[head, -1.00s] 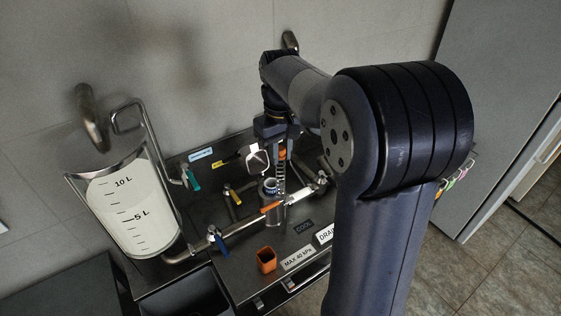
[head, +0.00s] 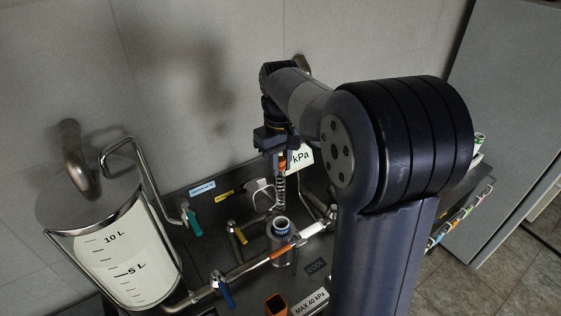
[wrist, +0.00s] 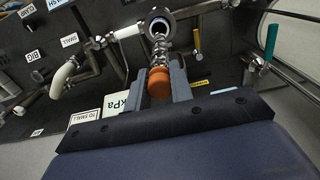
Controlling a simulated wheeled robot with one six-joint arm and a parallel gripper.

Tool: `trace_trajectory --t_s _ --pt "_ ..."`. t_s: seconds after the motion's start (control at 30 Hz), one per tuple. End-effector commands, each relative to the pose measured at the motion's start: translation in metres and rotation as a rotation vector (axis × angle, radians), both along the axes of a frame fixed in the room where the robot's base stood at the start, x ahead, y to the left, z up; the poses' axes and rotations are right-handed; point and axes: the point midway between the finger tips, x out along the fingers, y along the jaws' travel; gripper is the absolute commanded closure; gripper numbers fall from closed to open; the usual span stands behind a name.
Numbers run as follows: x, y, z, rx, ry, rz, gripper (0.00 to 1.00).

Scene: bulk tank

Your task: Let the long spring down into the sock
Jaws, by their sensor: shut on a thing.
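My gripper (head: 281,160) is shut on the orange end of the long spring (head: 280,191). The spring is a bare metal coil and hangs upright beneath the fingers. In the wrist view the spring's orange end (wrist: 158,82) sits between my two fingers. The spring's lower end is close to the round mouth of a metal housing (head: 281,248). In the head view it appears just above the mouth. The sock (head: 282,226) shows only as a pale, blue-edged ring in that mouth, and its inside is dark in the wrist view (wrist: 158,27).
Pipes with blue (head: 222,290), yellow (head: 239,233) and teal (head: 191,220) valve handles surround the housing. An orange square cup (head: 275,304) stands in front. A kPa sign (head: 301,158) is behind my gripper.

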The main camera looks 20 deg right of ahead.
Motion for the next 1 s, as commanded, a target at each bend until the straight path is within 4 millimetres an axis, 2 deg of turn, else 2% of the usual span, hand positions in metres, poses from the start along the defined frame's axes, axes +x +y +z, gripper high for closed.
trace_trajectory --t_s 1.0 --pt "0.000 0.000 -0.062 0.000 0.001 0.000 1.00"
